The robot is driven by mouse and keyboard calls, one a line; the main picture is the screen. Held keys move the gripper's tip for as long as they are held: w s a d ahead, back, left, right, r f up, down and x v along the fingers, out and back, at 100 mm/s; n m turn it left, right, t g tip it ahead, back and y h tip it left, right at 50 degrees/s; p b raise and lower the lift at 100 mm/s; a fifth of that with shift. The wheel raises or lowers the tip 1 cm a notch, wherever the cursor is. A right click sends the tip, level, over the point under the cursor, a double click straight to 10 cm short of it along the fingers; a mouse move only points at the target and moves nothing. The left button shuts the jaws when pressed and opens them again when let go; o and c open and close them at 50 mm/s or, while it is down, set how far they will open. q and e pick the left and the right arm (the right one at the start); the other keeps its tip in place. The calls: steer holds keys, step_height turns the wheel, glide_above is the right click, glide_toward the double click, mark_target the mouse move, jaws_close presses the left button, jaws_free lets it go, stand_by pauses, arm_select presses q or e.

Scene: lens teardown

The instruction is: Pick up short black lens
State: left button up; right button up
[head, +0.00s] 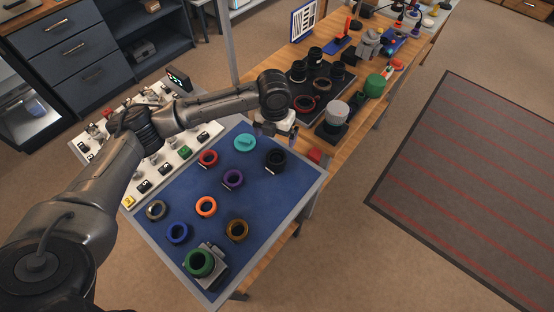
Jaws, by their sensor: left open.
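A short black lens (275,160) stands on the blue mat (190,241) near its upper right corner. Several other black lenses (315,56) stand on the dark tray (292,94) at the back of the table. My left gripper (273,133) is open and empty, just above and behind the lens on the mat, as far as the view shows. Its fingers are small and partly hidden by the wrist. My right gripper is not in view.
Coloured rings in red, purple, orange, blue and brown lie on the mat, with a teal piece (245,142) left of the lens. A grey block with a green ring (200,263) sits at the front. A grey cylinder (337,113) stands right of the gripper.

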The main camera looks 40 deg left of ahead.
mark_target(276, 157)
arm_select(q)
step_height(276, 157, down, 8)
steer(key=shift+d+f+b, duration=0.15)
steer(key=shift+f+b, duration=0.05)
steer(key=shift+b, duration=0.7)
steer(key=shift+s+d+f+b, duration=0.15)
steer(key=shift+f+b, duration=0.3)
steer(key=shift+f, duration=0.9)
steer(key=shift+s+f+b, duration=0.15)
steer(key=shift+f+b, duration=0.3)
steer(key=shift+f, duration=0.85)
steer(key=shift+c, duration=0.4)
steer(key=shift+r, duration=0.1)
steer(key=c, duration=1)
